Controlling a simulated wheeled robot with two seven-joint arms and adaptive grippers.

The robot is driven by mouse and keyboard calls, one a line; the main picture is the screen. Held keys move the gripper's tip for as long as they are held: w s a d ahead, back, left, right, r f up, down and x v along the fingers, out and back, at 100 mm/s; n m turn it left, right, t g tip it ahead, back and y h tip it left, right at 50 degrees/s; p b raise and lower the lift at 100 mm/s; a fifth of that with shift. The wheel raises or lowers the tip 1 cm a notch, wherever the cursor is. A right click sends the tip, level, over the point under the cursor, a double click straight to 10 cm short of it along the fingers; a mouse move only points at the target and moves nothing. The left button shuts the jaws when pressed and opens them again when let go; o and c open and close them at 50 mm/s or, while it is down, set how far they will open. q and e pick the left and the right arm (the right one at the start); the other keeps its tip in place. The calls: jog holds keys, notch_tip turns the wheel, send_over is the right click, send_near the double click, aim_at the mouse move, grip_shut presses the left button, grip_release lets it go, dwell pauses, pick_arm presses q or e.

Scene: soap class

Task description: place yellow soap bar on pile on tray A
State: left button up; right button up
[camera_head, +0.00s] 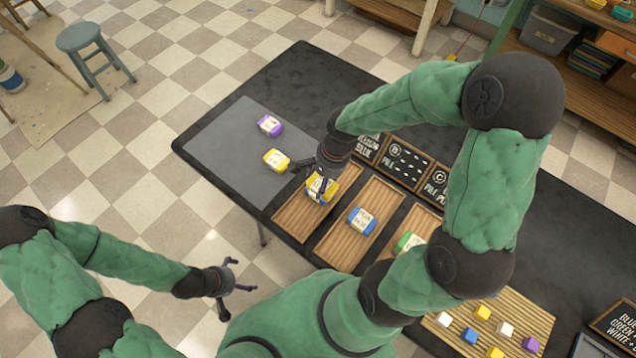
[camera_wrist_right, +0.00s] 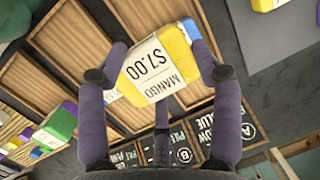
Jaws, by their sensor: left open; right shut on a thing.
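A yellow soap bar with a white label (camera_head: 320,188) is between the fingers of my right gripper (camera_head: 321,184), over tray A (camera_head: 294,221), the leftmost wooden tray. In the right wrist view the label of this bar (camera_wrist_right: 158,65) reads MANGO $7.00, and the fingers (camera_wrist_right: 158,75) are shut on its sides. The bar and gripper hide part of tray A; I cannot tell whether the bar touches anything beneath it. Another yellow bar (camera_head: 276,160) lies on the grey mat (camera_head: 222,150). My left gripper (camera_head: 232,280) is open and empty, off the table.
A purple bar (camera_head: 270,125) lies on the mat. A blue bar (camera_head: 362,220) sits on the middle tray (camera_head: 338,250), a green bar (camera_head: 408,242) on the right one. Signs (camera_head: 403,162) stand behind the trays. Several small coloured blocks (camera_head: 470,335) lie on a slatted board nearer me.

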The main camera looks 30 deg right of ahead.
aim_at(319, 177)
jog(key=w+f, duration=0.1)
jog(key=w+f+b, duration=0.1)
jog(key=f, duration=0.1)
jog(key=w+d+f, duration=0.1)
jog(key=f, duration=0.1)
jog(key=shift+w+d+f, duration=0.1)
jog(key=shift+w, duration=0.25)
jog(key=x, duration=0.1)
jog(key=b+x, duration=0.2)
jog(key=shift+d+f, duration=0.2)
jog(key=shift+d, duration=0.15)
jog(key=shift+r, duration=0.1)
jog(key=o, duration=1.6)
jog(key=shift+o, duration=0.2)
jog(key=p+v, duration=0.4)
jog(key=v, duration=0.8)
